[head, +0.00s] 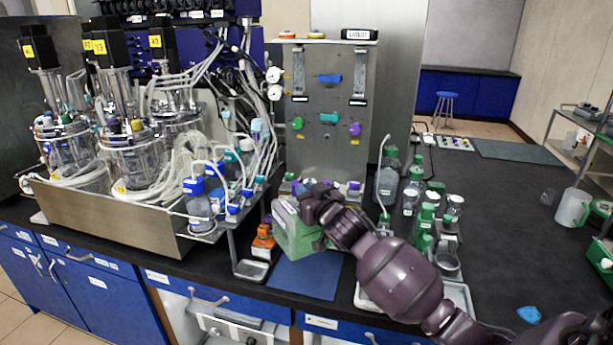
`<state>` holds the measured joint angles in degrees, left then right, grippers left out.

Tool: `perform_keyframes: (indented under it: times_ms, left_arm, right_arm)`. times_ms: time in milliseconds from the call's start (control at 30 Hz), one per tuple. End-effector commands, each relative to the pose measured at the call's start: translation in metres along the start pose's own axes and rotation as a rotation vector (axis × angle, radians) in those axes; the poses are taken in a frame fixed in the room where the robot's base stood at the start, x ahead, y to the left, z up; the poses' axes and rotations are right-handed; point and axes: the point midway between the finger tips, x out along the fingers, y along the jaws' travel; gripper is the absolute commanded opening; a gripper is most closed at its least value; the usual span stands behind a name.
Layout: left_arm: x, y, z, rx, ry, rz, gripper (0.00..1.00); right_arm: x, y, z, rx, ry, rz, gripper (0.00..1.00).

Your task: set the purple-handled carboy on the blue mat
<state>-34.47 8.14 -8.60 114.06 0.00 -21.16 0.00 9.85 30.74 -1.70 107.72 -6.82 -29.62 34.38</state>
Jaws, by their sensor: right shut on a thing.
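The carboy (292,236) is a squarish, greenish translucent container with a pale label on its upper left side. My right gripper (314,204) is shut on it at the top, and the hand hides the handle. The carboy looks tilted. It overlaps the back part of the blue mat (306,279), which lies flat near the bench's front edge. I cannot tell whether the carboy's base touches the mat. The front of the mat is bare. My left gripper is not in view.
A small orange-topped item (264,241) and a metal tray (251,270) stand close left of the mat. Green-capped bottles (387,182) crowd the right, beside my arm. A steel panel with knobs (325,110) stands behind.

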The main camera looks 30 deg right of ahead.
Motion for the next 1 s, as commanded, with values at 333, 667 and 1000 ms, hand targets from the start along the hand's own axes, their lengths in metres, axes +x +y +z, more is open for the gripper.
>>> perform_keyframes:
  times_ms: [333,667,1000]
  left_arm:
    - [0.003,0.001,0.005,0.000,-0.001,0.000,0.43]
    - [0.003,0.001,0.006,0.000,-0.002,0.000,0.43]
    - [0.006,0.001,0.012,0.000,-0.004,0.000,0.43]
  right_arm:
    - [0.001,-0.003,0.049,-0.001,0.009,-0.001,0.00]
    - [0.001,-0.003,0.063,-0.002,0.011,-0.001,0.00]
    - [0.001,-0.005,0.100,-0.001,0.008,-0.001,0.00]
